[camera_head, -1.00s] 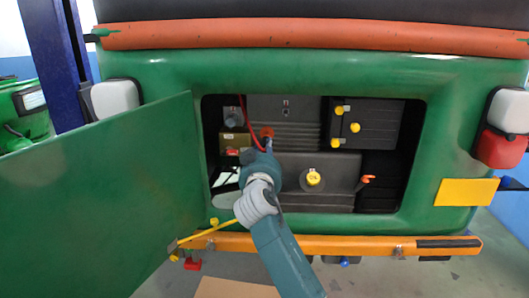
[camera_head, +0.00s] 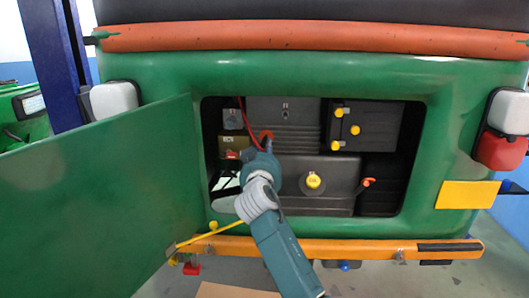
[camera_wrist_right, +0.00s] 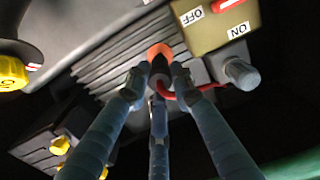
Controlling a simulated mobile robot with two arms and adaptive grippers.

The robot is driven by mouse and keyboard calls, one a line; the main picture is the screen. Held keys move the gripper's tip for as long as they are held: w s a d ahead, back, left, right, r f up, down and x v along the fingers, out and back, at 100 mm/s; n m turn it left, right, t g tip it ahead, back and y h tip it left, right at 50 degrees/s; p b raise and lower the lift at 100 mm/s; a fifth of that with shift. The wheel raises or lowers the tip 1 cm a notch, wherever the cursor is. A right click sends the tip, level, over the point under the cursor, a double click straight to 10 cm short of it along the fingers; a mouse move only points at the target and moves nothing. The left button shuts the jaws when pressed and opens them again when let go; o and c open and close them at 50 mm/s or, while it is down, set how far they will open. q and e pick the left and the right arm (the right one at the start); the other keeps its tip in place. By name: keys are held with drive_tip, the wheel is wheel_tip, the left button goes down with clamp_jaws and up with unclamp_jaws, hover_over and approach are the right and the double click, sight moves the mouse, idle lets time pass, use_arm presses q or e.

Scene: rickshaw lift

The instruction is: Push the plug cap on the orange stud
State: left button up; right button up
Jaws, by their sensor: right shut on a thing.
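My right gripper (camera_wrist_right: 160,85) is shut on the dark plug cap (camera_wrist_right: 158,68), with its fingers around the cap's sides. The orange stud (camera_wrist_right: 160,50) shows as an orange ring right at the cap's far end, and the two look in line and touching or nearly so. How far the cap sits on the stud cannot be told. In the head view, my right gripper (camera_head: 268,145) reaches into the open bay just below the orange stud (camera_head: 266,134); the cap is mostly hidden there. A red wire (camera_wrist_right: 178,98) runs by the cap. My left gripper is out of view.
The bay has a switch box (camera_wrist_right: 222,25) marked OFF and ON, a grey knob (camera_wrist_right: 240,73), a yellow oil cap (camera_head: 313,180) and a dark block (camera_head: 375,125) with yellow caps. The green door (camera_head: 100,200) stands open at left. An orange bumper (camera_head: 350,246) runs below.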

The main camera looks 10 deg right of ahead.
drive_tip(key=shift+b+x, duration=0.55)
drive_tip(key=shift+x, duration=0.45)
drive_tip(key=shift+w+b, duration=0.2)
drive_tip(key=shift+b, duration=0.25)
idle(1.1)
drive_tip(key=shift+w+d, duration=0.15)
drive_tip(key=shift+w, duration=0.15)
idle(0.8)
drive_tip(key=o, duration=1.1)
drive_tip(key=shift+o, duration=0.2)
drive_tip(key=shift+c, duration=0.6)
drive_tip(key=shift+s, duration=0.1)
